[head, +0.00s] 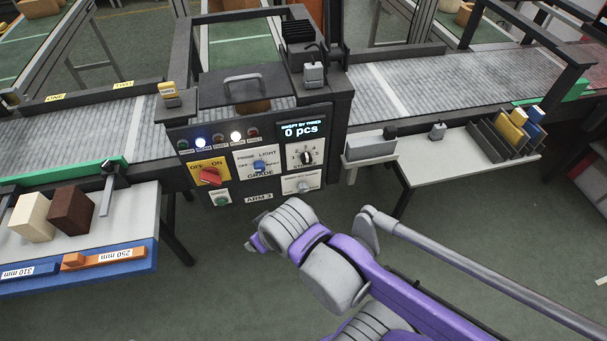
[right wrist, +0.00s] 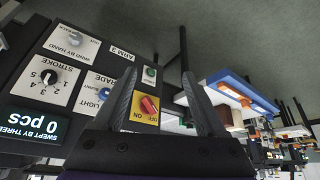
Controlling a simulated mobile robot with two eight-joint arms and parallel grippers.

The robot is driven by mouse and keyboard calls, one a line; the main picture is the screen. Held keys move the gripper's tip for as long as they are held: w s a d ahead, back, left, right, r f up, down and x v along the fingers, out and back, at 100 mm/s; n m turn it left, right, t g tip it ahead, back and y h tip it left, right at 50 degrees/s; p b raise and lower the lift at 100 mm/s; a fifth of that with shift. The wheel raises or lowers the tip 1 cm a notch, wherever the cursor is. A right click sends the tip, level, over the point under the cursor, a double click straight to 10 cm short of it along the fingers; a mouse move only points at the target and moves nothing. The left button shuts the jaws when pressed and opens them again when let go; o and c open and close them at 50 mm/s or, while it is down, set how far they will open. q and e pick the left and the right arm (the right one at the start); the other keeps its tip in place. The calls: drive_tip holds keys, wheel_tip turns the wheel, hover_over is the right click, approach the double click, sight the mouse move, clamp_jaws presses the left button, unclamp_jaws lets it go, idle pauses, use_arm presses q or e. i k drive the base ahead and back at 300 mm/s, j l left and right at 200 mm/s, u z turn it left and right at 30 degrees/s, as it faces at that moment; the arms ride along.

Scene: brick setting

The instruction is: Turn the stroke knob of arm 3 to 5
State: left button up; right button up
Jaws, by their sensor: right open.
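The stroke knob (head: 307,157) is a black round knob on a white plate with numbers around it, at the right of the dark ARM 3 panel (head: 237,190). It also shows upside down at the left of the right wrist view (right wrist: 48,77). Its exact setting is too small to read. My right gripper (head: 254,243) is below the panel's lower edge in the head view, apart from the knob. In the right wrist view its two dark fingers (right wrist: 160,74) are spread and empty, with the knob left of both. My left gripper is not in view.
The panel also has a red OFF/ON switch (head: 210,176), a blue grade knob (head: 260,166), a green button (head: 221,198), a wind-by-hand knob (head: 303,186) and a display (head: 301,130) reading 0 pcs. A shelf (head: 470,165) stands right, and a blue-edged table (head: 140,225) left.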

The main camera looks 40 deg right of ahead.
sight(306, 158)
drive_tip(key=l+z, duration=0.15)
drive_tip(key=l, duration=0.4)
drive_tip(key=i+l+z, duration=0.2)
drive_tip(key=l, duration=0.35)
drive_tip(key=l+z, duration=0.15)
drive_tip(key=l, duration=0.4)
drive_tip(key=i, duration=0.05)
